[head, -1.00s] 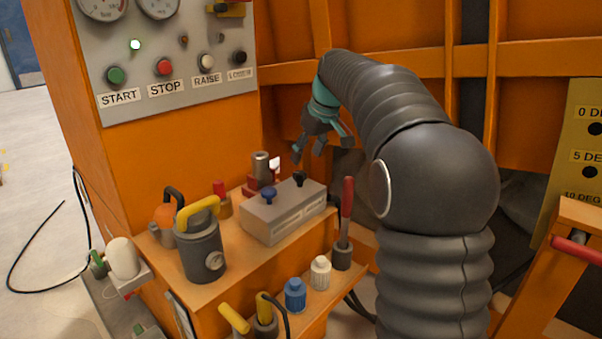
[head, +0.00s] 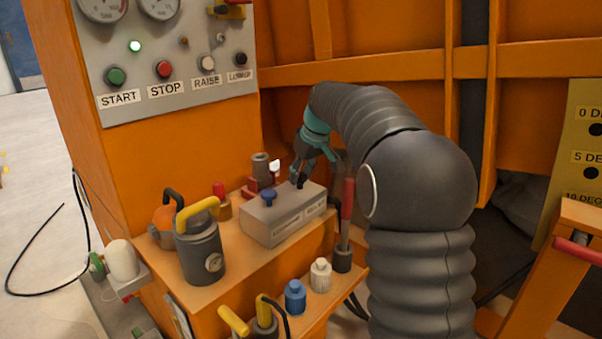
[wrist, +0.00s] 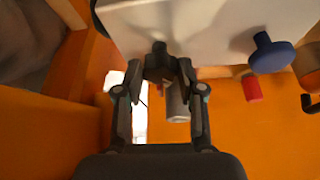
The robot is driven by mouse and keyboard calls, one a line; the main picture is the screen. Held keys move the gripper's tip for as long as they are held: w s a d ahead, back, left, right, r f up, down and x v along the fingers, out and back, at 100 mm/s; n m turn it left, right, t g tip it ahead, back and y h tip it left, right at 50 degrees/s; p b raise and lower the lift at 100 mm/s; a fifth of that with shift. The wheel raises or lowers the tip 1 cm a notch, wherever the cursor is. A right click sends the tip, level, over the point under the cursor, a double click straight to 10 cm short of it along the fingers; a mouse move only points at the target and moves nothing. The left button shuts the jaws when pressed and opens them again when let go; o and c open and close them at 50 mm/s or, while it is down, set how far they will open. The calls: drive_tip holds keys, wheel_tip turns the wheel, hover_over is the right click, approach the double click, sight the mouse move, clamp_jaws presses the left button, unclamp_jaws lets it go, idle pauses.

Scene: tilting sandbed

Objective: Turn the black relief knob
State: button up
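The black relief knob (head: 300,182) stands on top of the grey box (head: 283,222), toward its right end. It also shows in the wrist view (wrist: 160,50), at the edge of the pale box top (wrist: 205,25). My gripper (head: 303,174) is right at the knob from above in the head view and partly covers it. In the wrist view my gripper (wrist: 161,68) has its two fingers apart, with the knob between or just beyond the tips. I cannot tell whether a finger touches it.
A blue knob (head: 268,197) stands on the same box, to the left. A red-handled lever (head: 347,200) rises close to the right of my gripper. A grey cylinder on a red base (head: 261,168) stands behind the box. A grey canister with a yellow handle (head: 200,250) is at the left.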

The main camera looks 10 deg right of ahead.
drive_tip(key=shift+c, duration=1.3)
drive_tip(key=shift+a+m+h+p, duration=0.1)
drive_tip(key=shift+m+h+p, duration=0.45)
drive_tip(key=shift+m, duration=0.95)
drive_tip(key=o, duration=1.1)
drive_tip(key=shift+t, duration=0.3)
drive_tip(key=v, duration=1.2)
